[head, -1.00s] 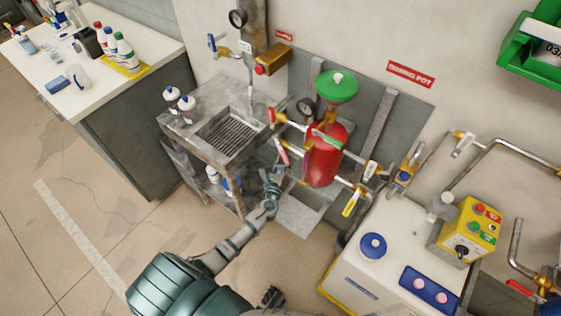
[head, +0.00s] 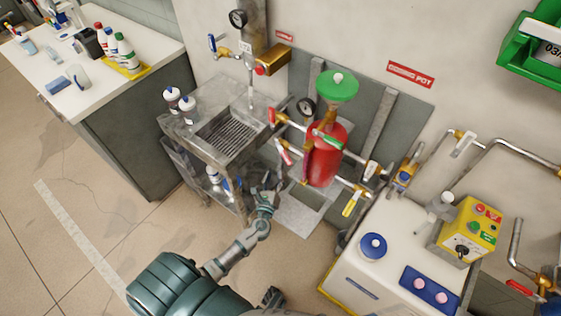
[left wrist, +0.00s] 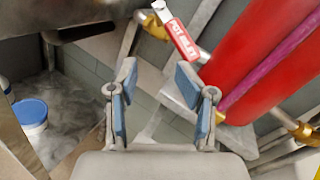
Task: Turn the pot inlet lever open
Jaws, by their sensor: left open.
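The pot inlet lever is a red handle (head: 284,152) on the pipe at the left side of the red pot (head: 325,153). In the left wrist view the lever (left wrist: 181,40) shows its white "POT INLET" label and hangs at a slant from a brass fitting. My left gripper (head: 267,187) is open and empty, below the lever and in front of the pot's frame. In the left wrist view its fingers (left wrist: 159,85) are spread, with the lever beyond and above them, apart from them. My right gripper is not in view.
A steel sink bench (head: 228,132) with bottles stands to the left of the pot. Another red-handled valve (head: 278,115) sits above the lever. Yellow-handled valves (head: 351,204) and a white cabinet (head: 390,260) stand to the right. The floor at lower left is clear.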

